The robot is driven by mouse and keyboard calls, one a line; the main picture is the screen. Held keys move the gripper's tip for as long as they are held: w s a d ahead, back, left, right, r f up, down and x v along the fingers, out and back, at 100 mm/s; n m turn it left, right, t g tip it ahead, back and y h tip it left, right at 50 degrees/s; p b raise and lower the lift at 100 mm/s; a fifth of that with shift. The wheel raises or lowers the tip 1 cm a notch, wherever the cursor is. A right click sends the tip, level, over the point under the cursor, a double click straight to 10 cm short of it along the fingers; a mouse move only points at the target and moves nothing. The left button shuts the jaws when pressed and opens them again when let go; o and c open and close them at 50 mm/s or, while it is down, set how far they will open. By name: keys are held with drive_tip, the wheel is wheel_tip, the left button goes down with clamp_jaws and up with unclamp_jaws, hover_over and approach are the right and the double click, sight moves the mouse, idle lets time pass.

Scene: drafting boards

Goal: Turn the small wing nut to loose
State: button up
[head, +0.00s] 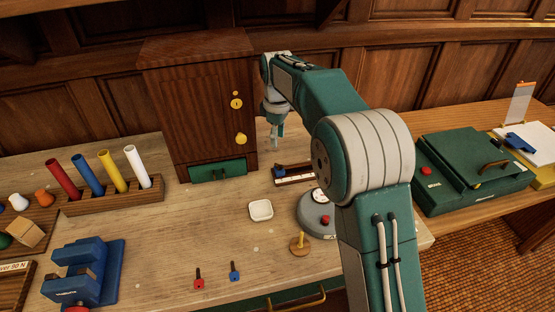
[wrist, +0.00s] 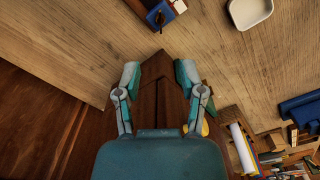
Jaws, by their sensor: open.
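I cannot make out a wing nut for certain in either view. A small dark blue fixture (head: 293,174) with a pale strip along its front sits on the bench right of the wooden cabinet (head: 205,110). A blue part of what looks like the same fixture shows at the top of the wrist view (wrist: 163,13). My gripper (head: 276,138) points down beside the cabinet's right side, above and behind the fixture. In the wrist view its two fingers (wrist: 159,76) are spread with nothing held, and the dark brown cabinet shows between and below them.
The cabinet has yellow knobs (head: 241,138) and a green drawer (head: 217,171). A white dish (head: 261,210), a grey round device (head: 314,215) and a wooden peg base (head: 299,245) stand in front. Coloured tubes (head: 114,172) stand left; a green case (head: 470,172) lies right.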

sight(279, 166)
wheel_tip(279, 166, down, 10)
drive_tip(key=shift+r, duration=0.1)
idle(0.4)
clamp_jaws()
